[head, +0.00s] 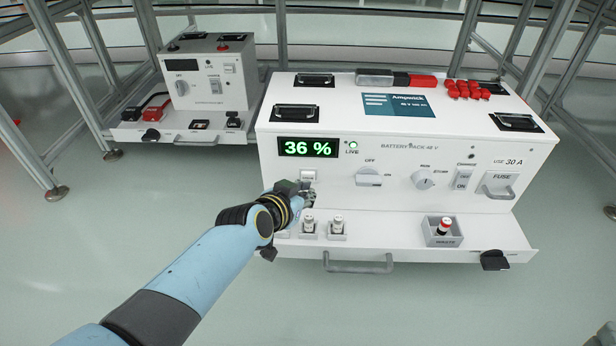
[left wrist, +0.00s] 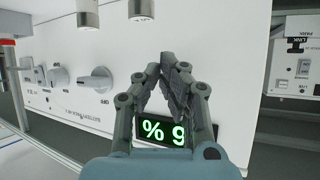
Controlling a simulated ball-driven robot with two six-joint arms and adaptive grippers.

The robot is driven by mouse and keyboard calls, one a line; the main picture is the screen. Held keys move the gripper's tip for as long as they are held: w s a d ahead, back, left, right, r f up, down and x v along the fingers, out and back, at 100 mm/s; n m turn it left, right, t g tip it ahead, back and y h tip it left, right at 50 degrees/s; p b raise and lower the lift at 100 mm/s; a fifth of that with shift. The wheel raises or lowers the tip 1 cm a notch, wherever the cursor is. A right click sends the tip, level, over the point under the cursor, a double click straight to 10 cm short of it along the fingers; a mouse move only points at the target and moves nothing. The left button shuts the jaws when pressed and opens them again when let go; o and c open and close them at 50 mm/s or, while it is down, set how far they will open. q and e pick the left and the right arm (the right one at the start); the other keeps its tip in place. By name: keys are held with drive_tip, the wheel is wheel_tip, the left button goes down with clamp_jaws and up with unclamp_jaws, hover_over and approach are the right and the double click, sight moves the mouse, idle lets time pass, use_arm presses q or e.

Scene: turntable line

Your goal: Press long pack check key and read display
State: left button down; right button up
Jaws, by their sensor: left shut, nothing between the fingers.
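The long white battery pack (head: 400,165) stands in the middle of the head view. Its display (head: 308,147) is lit and reads "36 %" in green. A green LIVE lamp (head: 353,144) glows beside it. The small pale check key (head: 308,174) sits just below the display, partly hidden by my gripper. My left gripper (head: 304,190) is shut and empty, with its fingers at the pack's front by the key. In the left wrist view, the shut fingertips (left wrist: 176,62) overlap the panel and cover part of the upside-down display (left wrist: 165,132). I cannot tell whether they touch the key.
The front ledge holds two small fuse-like posts (head: 338,226) and a grey tray (head: 443,232) with a red-and-white part. Knobs (head: 423,180) and a fuse drawer (head: 499,186) are to the right. A smaller white unit (head: 208,85) stands at back left. Metal frame posts surround.

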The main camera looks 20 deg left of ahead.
use_arm(q)
drive_tip(key=shift+s, duration=0.25)
drive_tip(key=shift+d, duration=0.1)
drive_tip(key=s, duration=0.2)
drive_tip(key=s+d, duration=0.1)
drive_tip(key=s, duration=0.1)
drive_tip(key=shift+s+d, duration=0.15)
drive_tip(key=shift+s, duration=0.25)
idle(0.4)
